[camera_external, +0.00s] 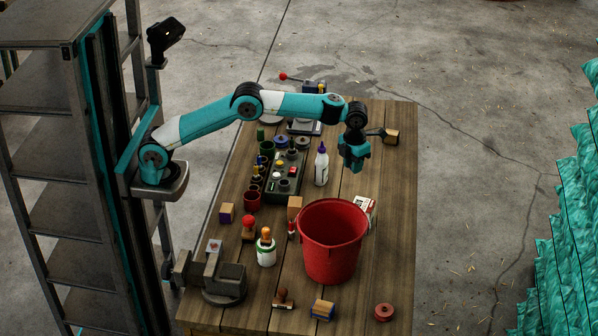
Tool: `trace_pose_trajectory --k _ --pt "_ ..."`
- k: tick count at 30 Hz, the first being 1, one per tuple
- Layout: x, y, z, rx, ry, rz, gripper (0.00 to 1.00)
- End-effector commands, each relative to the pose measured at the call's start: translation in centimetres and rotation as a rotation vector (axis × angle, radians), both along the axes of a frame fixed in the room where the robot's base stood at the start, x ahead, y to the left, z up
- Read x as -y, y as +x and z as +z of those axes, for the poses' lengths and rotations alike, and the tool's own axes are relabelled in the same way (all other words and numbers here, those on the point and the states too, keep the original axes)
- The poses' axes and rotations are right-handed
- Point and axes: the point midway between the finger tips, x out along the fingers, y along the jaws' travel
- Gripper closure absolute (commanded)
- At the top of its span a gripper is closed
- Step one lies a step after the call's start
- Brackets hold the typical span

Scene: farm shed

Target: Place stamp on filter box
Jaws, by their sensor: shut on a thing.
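My gripper (354,162) hangs over the right-middle of the table, pointing down, above and behind the red bucket. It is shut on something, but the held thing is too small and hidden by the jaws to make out. A brown stamp-like piece with a round handle (283,298) lies near the table's front. A red-knobbed stamp-like piece (248,226) stands at the left. A white and red carton (367,208), possibly the filter box, stands behind the bucket's right side, partly hidden by it. My gripper is above and behind this carton, apart from it.
The red bucket (331,245) is a tall obstacle at the table's middle right. A white bottle (321,166) stands left of my gripper. A dark tray (285,178) with knobs, a grey vise (217,278) and several small blocks crowd the left. The table's right edge strip is mostly clear.

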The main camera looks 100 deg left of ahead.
Motion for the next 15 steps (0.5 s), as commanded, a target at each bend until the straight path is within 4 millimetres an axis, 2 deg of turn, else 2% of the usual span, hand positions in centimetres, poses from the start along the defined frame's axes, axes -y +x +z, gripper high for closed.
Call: trace_pose_trajectory --k 3,9,15 --pt "0.0 -0.1 -3.3 -0.006 0.0 0.001 0.96" --pt "-0.1 0.0 -7.7 -0.002 -0.001 0.001 0.96" --pt "-0.1 0.0 -9.5 0.0 0.0 0.001 0.96"
